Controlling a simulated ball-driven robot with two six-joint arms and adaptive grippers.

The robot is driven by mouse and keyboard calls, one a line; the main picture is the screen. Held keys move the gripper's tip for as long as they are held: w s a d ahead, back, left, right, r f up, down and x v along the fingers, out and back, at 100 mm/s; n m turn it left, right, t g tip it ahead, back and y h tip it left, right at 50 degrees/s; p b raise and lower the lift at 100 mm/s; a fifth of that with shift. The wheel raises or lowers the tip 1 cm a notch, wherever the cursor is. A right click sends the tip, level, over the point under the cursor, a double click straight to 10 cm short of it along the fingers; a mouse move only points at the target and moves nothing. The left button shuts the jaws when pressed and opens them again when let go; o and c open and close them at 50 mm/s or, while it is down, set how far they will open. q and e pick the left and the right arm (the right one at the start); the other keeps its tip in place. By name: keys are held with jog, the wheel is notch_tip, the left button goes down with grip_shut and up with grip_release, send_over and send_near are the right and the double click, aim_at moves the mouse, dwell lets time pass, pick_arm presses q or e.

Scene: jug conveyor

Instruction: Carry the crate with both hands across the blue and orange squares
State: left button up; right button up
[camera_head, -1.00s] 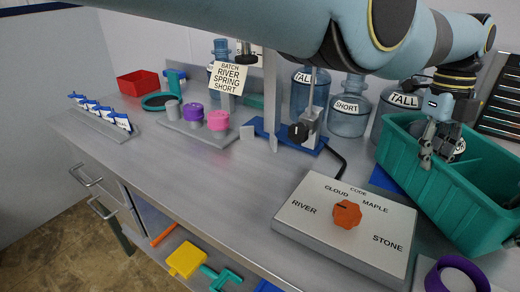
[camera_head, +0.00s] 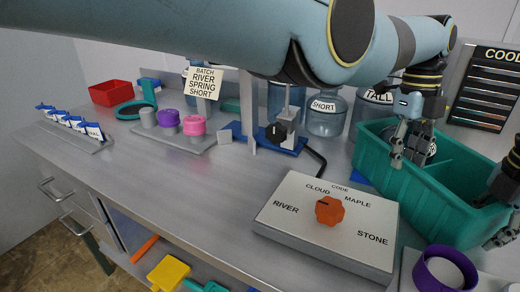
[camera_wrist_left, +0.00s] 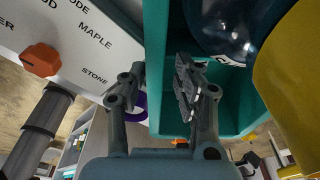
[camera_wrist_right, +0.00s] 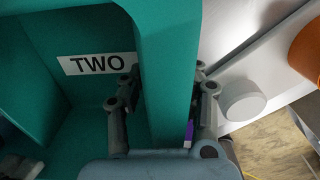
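The teal crate (camera_head: 425,190) stands at the right of the bench, with a jug (camera_wrist_left: 222,25) inside. My right gripper (camera_head: 506,205) is at the crate's right side, partly cut off. In the right wrist view its fingers (camera_wrist_right: 167,85) also close on a wall, near a TWO label (camera_wrist_right: 98,64). A small blue patch (camera_head: 361,179) shows beside the crate; no orange square is visible.
A dial box (camera_head: 325,245) with an orange knob (camera_head: 329,209) stands left of the crate, and a purple ring (camera_head: 424,272) is in front. Jugs (camera_head: 325,115) stand behind. Bare bench (camera_head: 180,185) lies to the left.

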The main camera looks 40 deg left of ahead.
jog(key=shift+r, duration=0.35)
pick_arm(q)
notch_tip(320, 180, up, 11)
jog(key=a, duration=0.1)
jog(key=shift+w+a+f, duration=0.15)
jog(key=shift+w+f, duration=0.05)
jog(key=shift+w, duration=0.25)
pick_arm(e)
notch_tip(320, 180, up, 11)
jog(key=shift+r, duration=0.2)
